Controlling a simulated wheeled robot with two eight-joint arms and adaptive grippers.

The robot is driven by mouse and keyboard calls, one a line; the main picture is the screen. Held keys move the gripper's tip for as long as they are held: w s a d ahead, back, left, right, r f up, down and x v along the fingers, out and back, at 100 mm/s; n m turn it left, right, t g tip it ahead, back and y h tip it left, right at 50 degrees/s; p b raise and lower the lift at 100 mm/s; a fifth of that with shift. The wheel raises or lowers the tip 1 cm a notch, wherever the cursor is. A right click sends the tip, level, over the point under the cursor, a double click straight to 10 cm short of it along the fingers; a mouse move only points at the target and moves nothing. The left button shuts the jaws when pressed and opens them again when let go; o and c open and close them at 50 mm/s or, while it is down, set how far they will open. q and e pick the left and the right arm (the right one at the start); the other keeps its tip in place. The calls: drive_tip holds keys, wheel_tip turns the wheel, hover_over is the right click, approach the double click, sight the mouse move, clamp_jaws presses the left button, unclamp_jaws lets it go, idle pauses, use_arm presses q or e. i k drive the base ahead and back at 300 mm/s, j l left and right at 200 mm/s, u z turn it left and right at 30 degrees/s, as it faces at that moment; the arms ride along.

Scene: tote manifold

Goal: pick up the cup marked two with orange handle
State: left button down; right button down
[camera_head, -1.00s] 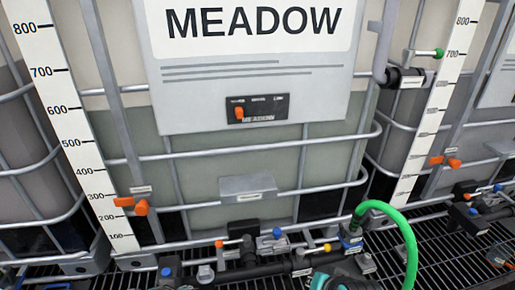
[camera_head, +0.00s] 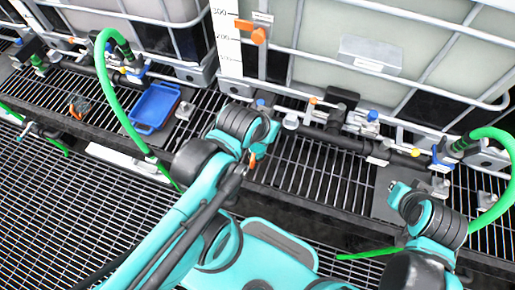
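A small grey item with an orange part (camera_head: 78,107) stands on the grating at the left, left of a blue tray. It may be the cup with the orange handle, but it is too small to tell, and no mark on it can be read. My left arm comes up from the bottom left to the middle, and my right arm shows at the lower right. I cannot make out the fingertips of either gripper, and I see nothing held.
The blue tray (camera_head: 155,106) lies on the grated shelf. A dark pipe manifold (camera_head: 350,140) with coloured valves runs before the caged tanks. Green hoses arch at left (camera_head: 108,75) and right (camera_head: 508,150). An orange valve handle (camera_head: 258,36) sits by the level scale.

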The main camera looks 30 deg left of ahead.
sight(256, 154)
drive_tip(key=k, duration=0.35)
drive_tip(key=l+u, duration=0.2)
drive_tip(key=l, duration=0.25)
drive_tip(key=l+u, duration=0.15)
drive_tip(key=l, duration=0.35)
drive_tip(key=l+u, duration=0.2)
drive_tip(key=l, duration=0.25)
drive_tip(key=k+l+u, duration=0.2)
drive_tip(key=l, duration=0.25)
drive_tip(key=l+u, duration=0.2)
drive_tip(key=l, duration=0.25)
drive_tip(key=k+l+u, duration=0.15)
drive_tip(key=l, duration=0.25)
drive_tip(key=k, duration=0.05)
